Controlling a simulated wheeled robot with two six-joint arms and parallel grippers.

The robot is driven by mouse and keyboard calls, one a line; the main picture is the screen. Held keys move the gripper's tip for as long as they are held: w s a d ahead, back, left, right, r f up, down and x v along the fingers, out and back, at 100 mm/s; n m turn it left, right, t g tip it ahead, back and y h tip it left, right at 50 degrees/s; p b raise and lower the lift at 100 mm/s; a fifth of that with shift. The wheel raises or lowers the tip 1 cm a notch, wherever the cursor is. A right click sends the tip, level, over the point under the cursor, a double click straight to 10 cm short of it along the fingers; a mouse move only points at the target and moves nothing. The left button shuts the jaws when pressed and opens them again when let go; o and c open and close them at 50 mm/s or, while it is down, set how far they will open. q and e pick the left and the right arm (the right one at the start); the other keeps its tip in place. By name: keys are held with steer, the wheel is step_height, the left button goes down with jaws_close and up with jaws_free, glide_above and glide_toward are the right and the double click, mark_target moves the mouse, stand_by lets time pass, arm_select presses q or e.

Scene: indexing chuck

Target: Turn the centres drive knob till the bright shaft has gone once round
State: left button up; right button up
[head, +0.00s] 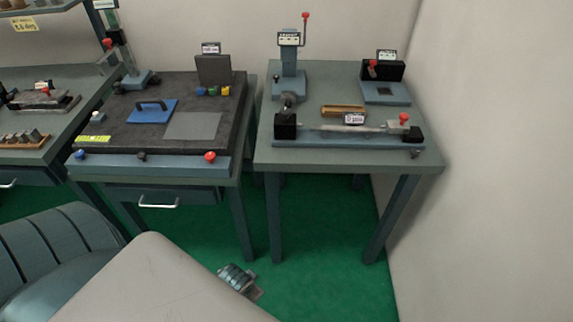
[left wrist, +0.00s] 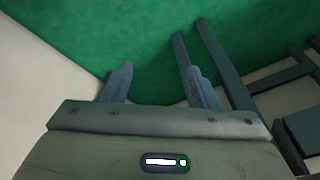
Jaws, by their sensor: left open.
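The centres device stands along the front of the right table in the head view. Its bright shaft (head: 328,127) lies level between a dark block (head: 286,126) at the left and a tailstock with a red knob (head: 404,118) at the right. A dark round knob (head: 289,100) shows behind the left block; I cannot tell whether it is the drive knob. In the left wrist view my left gripper (left wrist: 157,85) is open and empty, with green floor beyond its fingers. It is far from the device.
The right table (head: 350,160) also carries a lever press (head: 290,60) and a dark block on a base (head: 385,92). A second table (head: 150,165) with a dark plate stands to its left. A wall (head: 480,150) closes the right side.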

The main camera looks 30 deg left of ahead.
arm_select(q)
steer(key=w+a+r+m+t+y, duration=0.15)
steer(key=w+r, duration=0.25)
steer(key=r, duration=0.7)
steer(key=m+t+h, duration=0.7)
steer(key=m+t, duration=0.6)
steer(key=m, duration=2.3)
glide_toward(281, 113)
steer(key=shift+y, duration=0.25)
steer(key=p+x, duration=0.8)
steer(key=x, duration=0.2)
steer(key=shift+w+d, duration=0.25)
steer(key=shift+w, duration=0.05)
steer(key=shift+w+d, duration=0.15)
steer(key=shift+w, duration=0.3)
